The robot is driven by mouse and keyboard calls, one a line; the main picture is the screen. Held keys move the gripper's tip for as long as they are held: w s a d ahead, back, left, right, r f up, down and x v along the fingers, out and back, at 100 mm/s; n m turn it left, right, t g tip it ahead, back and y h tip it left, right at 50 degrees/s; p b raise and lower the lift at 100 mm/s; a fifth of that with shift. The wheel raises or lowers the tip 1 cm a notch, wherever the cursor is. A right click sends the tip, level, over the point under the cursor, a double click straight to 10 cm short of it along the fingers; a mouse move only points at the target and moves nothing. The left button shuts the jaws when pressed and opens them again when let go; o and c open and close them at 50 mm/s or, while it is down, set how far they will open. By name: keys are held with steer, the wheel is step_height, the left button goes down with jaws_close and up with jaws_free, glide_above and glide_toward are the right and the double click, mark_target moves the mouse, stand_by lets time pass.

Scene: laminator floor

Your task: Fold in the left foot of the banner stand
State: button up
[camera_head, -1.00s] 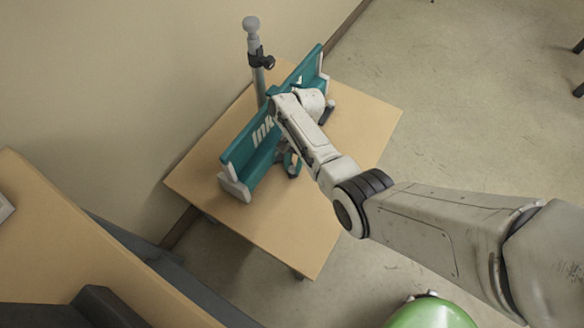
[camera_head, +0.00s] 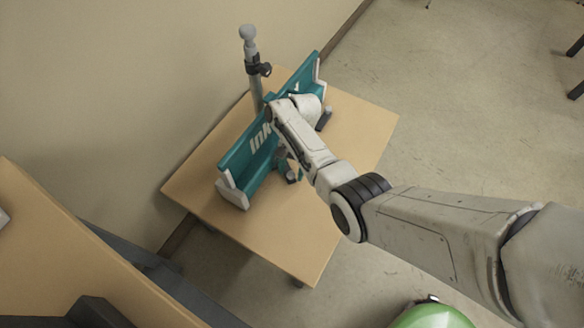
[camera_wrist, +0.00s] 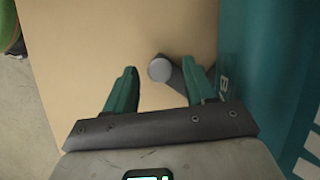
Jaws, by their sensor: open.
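The banner stand (camera_head: 244,156) is a long teal base with white lettering and pale end caps. It stands on a small wooden table. Its left foot (camera_head: 293,178) sticks out from the front of the base, partly hidden by my gripper. In the wrist view the foot (camera_wrist: 160,69) shows a round grey end on a dark bar that runs behind the right finger toward the base. My gripper (camera_head: 286,167) is open and low over the table, its teal fingers on either side of the foot's end, nothing gripped. The other foot (camera_head: 325,118) also sticks out, farther right.
A grey pole (camera_head: 251,60) with a black clamp rises behind the base, near the wall. The small table (camera_head: 305,245) is bare in front of the stand. A larger wooden desk (camera_head: 50,245) stands at the lower left. Open floor lies to the right.

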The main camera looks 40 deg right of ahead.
steer(key=shift+r, duration=0.1)
steer(key=w+d+r+b, duration=0.2)
steer(key=w+d, duration=0.1)
steer(key=d, duration=0.3)
steer(key=w+d+r+b, duration=0.2)
steer(key=w+d+b, duration=0.1)
steer(key=d, duration=0.3)
steer(key=shift+d+r+b, duration=0.2)
steer(key=shift+d+b, duration=0.05)
steer(key=shift+b, duration=0.1)
steer(key=shift+c, duration=0.4)
